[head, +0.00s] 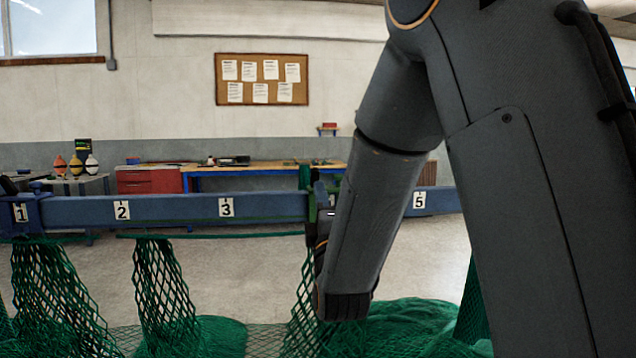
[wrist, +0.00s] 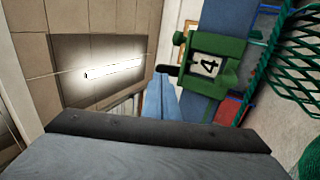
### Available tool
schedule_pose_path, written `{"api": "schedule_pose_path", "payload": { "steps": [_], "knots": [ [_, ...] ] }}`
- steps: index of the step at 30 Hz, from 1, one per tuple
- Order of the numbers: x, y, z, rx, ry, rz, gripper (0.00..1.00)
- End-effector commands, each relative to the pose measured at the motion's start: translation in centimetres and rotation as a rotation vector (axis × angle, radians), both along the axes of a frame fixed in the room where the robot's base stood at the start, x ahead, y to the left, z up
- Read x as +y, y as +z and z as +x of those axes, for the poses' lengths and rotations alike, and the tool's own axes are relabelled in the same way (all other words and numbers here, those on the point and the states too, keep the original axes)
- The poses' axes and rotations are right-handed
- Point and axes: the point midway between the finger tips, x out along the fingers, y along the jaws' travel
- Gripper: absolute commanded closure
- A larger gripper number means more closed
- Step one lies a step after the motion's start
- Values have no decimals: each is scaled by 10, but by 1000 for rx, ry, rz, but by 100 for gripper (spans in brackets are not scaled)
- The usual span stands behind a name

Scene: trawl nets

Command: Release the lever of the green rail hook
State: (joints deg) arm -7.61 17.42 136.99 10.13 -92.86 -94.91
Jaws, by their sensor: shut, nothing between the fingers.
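The green rail hook (wrist: 213,62) is clamped around the blue rail in the wrist view, with a white number 4 plate on its face. In the head view only a green strip of the hook (head: 311,205) shows, the rest hidden behind my arm. My gripper (head: 322,218) is at the rail beside the hook, shut and empty. Its fingertips are hard to make out, and I cannot tell whether they touch the lever. My gripper's dark body fills the bottom of the wrist view.
The blue rail (head: 170,209) runs across the head view with plates 1, 2, 3 and 5. A blue hook (head: 30,214) sits at plate 1. Green nets (head: 165,295) hang below and heap on the floor. Net cords (wrist: 300,55) pass close at the right of the wrist view.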

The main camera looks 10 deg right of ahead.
Motion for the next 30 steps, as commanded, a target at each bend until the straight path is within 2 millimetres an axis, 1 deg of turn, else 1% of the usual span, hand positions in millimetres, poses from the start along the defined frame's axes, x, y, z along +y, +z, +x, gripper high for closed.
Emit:
{"api": "schedule_pose_path", "payload": {
  "steps": [1,3,6,10,24,26,30],
  "knots": [
    [-1,6,7,0,-1,0,100],
    [-2,11,17,0,-1,0,100],
    [-2,15,27,0,0,-1,100],
    [-2,19,34,0,0,-1,100],
    [-1,19,37,3,2,-1,100],
    [1,20,37,8,5,0,100],
    [12,24,36,37,20,2,100]
  ]
}}
